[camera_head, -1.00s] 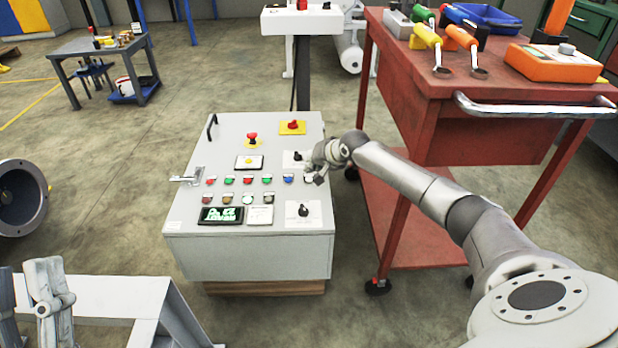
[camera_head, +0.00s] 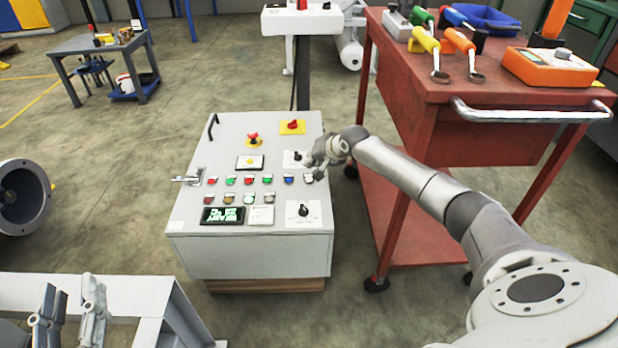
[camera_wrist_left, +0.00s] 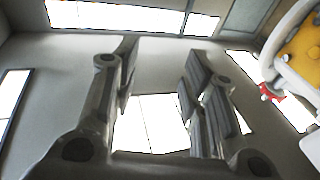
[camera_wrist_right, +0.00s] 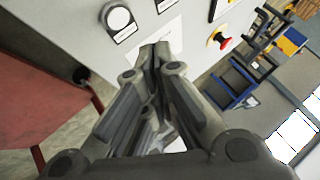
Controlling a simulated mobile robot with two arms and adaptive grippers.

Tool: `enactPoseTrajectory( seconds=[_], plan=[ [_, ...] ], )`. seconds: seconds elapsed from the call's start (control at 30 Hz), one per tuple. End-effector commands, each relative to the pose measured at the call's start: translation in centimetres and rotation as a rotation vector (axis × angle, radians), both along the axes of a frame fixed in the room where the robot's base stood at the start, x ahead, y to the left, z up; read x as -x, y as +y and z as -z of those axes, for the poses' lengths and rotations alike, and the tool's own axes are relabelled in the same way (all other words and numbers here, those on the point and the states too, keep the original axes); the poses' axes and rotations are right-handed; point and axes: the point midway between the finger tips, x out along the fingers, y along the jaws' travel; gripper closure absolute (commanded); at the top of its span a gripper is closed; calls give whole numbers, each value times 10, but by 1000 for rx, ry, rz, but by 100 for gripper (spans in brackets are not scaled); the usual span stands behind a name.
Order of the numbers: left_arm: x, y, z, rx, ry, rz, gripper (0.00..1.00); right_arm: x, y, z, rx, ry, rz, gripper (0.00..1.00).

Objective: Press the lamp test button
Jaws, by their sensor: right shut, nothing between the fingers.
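The grey control cabinet (camera_head: 250,260) has a sloping panel with rows of small coloured buttons, including a blue button (camera_head: 289,178). No label is readable, so I cannot tell which is the lamp test button. A round white button (camera_wrist_right: 118,20) on a dark plate shows close up in the right wrist view. My right gripper (camera_head: 316,170) is over the panel's right edge; its closed, empty fingertips (camera_wrist_right: 154,46) lie just below and right of that white button. Contact with the panel cannot be told. My left gripper (camera_head: 72,292) is open and empty at lower left, fingers apart (camera_wrist_left: 155,75), away from the cabinet.
A red tool cart (camera_head: 430,110) is close on the right. A pale metal frame (camera_head: 130,295) is at lower left. Open floor lies left of the cabinet.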

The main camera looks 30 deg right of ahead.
Motion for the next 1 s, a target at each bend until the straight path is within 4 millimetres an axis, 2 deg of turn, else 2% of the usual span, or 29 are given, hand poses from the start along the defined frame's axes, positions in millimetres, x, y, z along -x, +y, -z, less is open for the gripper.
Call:
enactPoseTrajectory(
  seconds=[0.47, 1.0],
  plan=[
    [3, 8, 46, -65, 251, -16, 60, 0, 0, -10, 0, 0, 0, 100],
    [22, 20, 97, -133, 530, -33, 60, 0, 0, -20, 0, 1, -1, 100]
  ],
)
